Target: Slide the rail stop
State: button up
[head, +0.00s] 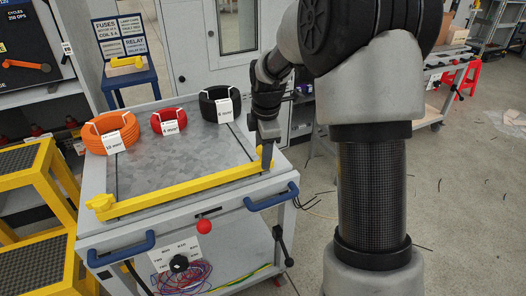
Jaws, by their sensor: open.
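A long yellow bar (185,187) lies along the front edge of a grey work cart's top (178,155). A yellow block (100,202) sits at the bar's left end; I cannot tell whether this block or the whole bar is the rail stop. My gripper (267,161) points down at the bar's right end, with its fingers open at the bar. The far finger and any contact with the bar are hidden.
Coils of orange (97,129), red (166,121) and black (213,99) cable stand at the cart's back. Blue handles (121,250) and a red knob (204,226) are on its front. Yellow steps (38,172) stand at left. The middle of the cart top is clear.

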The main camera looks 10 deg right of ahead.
jog(key=s+r+p, duration=0.3)
jog(key=r+p, duration=0.1)
jog(key=r, duration=1.3)
jog(key=shift+s, duration=0.15)
jog(key=s+a+r+m+t, duration=0.2)
jog(key=s+m+t, duration=0.1)
jog(key=s+m, duration=1.85)
jog(key=s+r+n+p, duration=0.1)
jog(key=s+r+p, duration=0.1)
jog(key=r+p, duration=0.7)
jog(key=s+r+n+p, duration=0.2)
jog(key=r+p, duration=0.8)
jog(key=shift+a+p, duration=0.15)
jog(key=shift+p, duration=0.15)
